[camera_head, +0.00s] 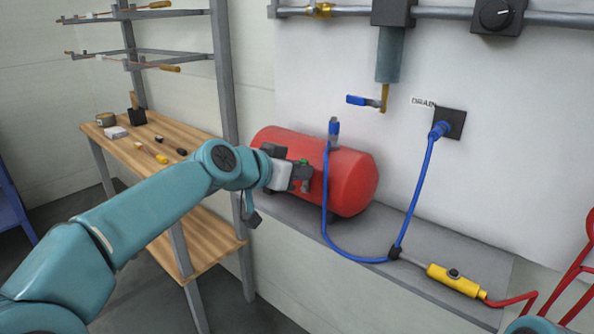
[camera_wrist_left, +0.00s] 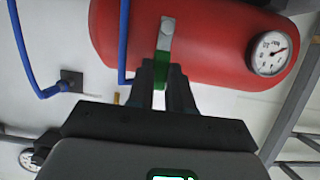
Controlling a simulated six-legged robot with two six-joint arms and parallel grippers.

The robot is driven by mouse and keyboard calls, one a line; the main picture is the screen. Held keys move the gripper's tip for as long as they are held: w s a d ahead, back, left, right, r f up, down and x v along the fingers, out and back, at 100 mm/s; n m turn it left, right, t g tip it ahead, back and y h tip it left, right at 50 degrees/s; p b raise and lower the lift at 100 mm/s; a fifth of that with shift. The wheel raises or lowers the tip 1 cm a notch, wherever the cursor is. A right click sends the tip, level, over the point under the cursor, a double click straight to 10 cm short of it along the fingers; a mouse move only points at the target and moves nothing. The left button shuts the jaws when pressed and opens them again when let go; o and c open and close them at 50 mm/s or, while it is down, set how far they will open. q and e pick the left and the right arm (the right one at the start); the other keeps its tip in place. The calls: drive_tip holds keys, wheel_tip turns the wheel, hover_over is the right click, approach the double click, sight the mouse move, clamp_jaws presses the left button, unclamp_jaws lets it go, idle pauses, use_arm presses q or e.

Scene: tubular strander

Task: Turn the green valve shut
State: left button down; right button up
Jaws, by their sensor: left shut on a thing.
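The green valve handle shows as a small green patch (camera_head: 304,162) at the front of the red tank (camera_head: 348,180) in the head view. In the left wrist view the green handle (camera_wrist_left: 161,72) sits between the fingers, below a pale metal piece (camera_wrist_left: 167,33) on the red tank (camera_wrist_left: 205,35). My left gripper (camera_head: 304,175) is shut on the green handle, and its fingers (camera_wrist_left: 160,85) cover part of it. The handle's exact angle is hard to tell. My right gripper is not in view.
A blue hose (camera_head: 325,205) rises in front of the tank, close to my left gripper's right. A blue-handled drain tap (camera_head: 368,101) hangs above. A gauge (camera_wrist_left: 270,53) is on the tank. A wooden bench (camera_head: 115,150) and metal post (camera_head: 226,80) stand left.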

use_arm(q)
drive_tip(key=c, duration=1)
unclamp_jaws()
drive_tip(key=b+v, duration=0.1)
drive_tip(key=v, duration=1.5)
drive_tip(key=shift+s+a+f, duration=0.1)
drive_tip(key=shift+a, duration=0.1)
